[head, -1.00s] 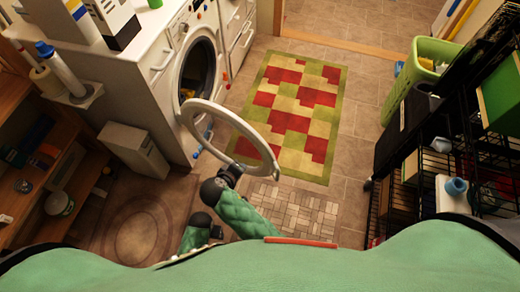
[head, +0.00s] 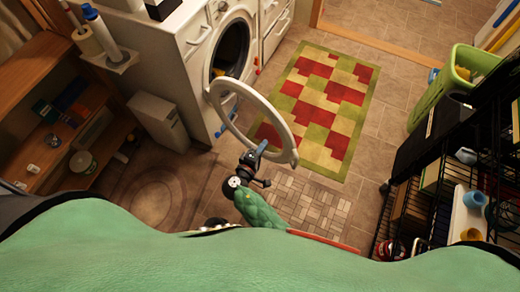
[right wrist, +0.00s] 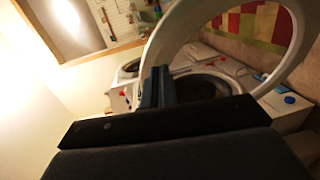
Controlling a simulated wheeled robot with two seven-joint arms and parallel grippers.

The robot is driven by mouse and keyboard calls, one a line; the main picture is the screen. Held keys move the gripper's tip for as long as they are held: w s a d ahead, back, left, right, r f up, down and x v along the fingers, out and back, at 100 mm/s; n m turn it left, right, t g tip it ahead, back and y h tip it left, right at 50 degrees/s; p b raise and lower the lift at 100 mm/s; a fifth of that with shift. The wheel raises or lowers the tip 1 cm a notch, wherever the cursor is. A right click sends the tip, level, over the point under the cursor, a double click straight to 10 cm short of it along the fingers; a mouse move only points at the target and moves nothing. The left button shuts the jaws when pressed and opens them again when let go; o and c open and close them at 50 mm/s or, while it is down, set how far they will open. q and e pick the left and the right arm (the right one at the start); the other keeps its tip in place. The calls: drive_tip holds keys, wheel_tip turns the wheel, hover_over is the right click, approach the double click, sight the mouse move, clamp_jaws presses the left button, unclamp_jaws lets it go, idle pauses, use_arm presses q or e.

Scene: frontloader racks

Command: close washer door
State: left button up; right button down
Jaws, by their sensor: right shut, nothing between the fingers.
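The washer (head: 190,45) stands at the upper left of the head view with its round dark opening (head: 232,48) showing. Its door (head: 287,141), a white ring, stands wide open, swung out from the front towards me. My right gripper (head: 261,152) is shut and empty at the door's near, lower edge. I cannot tell whether it touches the ring. In the right wrist view the shut fingers (right wrist: 156,87) point up beside the door ring (right wrist: 168,32), with a dark round opening behind them. My left gripper is not in view.
A checkered rug (head: 320,105) lies on the tiled floor beyond the door. A white bin (head: 158,120) stands left of the door, beside a wooden shelf (head: 45,170). A black wire rack (head: 465,180) and a green basket (head: 440,85) stand at right. Open floor lies between.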

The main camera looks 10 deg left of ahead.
sight(278, 124)
drive_tip(key=x, duration=0.9)
drive_tip(key=shift+w+d+f, duration=0.1)
drive_tip(key=shift+w+d, duration=0.1)
drive_tip(key=shift+w, duration=0.1)
